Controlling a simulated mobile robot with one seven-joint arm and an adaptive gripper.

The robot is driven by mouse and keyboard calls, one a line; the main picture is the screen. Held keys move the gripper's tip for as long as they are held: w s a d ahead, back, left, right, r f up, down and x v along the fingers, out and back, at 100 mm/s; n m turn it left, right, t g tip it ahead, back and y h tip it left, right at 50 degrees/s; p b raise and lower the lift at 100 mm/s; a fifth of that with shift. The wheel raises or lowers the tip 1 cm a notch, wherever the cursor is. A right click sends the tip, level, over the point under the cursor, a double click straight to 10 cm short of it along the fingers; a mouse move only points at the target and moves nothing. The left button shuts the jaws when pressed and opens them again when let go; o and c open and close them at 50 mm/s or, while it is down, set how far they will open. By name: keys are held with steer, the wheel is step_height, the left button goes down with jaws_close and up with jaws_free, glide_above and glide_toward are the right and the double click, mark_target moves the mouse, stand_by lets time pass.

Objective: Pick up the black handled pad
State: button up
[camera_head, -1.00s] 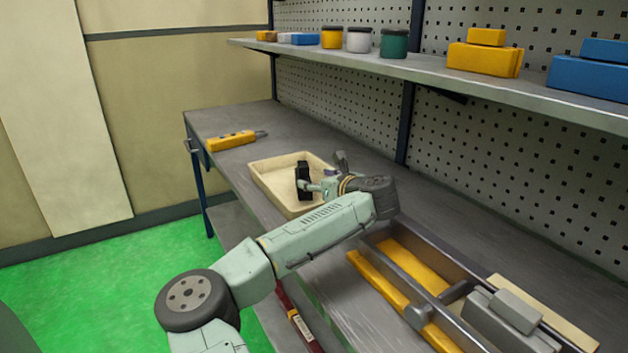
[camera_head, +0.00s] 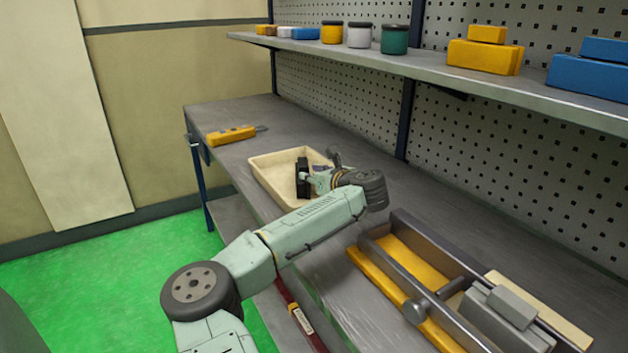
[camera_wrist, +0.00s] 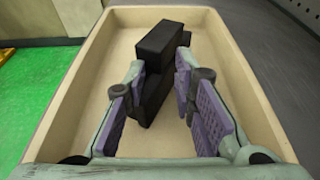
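The black handled pad (camera_wrist: 158,75) is a dark, blocky piece standing inside the cream tray (camera_wrist: 250,112) in the wrist view. In the head view the pad (camera_head: 302,176) shows as a dark upright shape within the tray (camera_head: 270,178), partly covered by my gripper. My gripper (camera_wrist: 162,82) has its two purple-padded fingers spread, one on each side of the pad. A gap shows between the pad and the right finger's lower part. The left finger is very close to the pad; I cannot tell if it touches. The pad's underside is hidden.
A yellow tool (camera_head: 231,135) lies on the bench beyond the tray. A grey and yellow fixture (camera_head: 430,280) stands at the near right. A shelf (camera_head: 400,64) with jars and boxes runs above the bench against the pegboard.

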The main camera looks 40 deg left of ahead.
steer(key=shift+f, duration=0.1)
jaws_close()
steer(key=shift+d, duration=0.1)
steer(key=shift+s, duration=0.1)
stand_by(0.3)
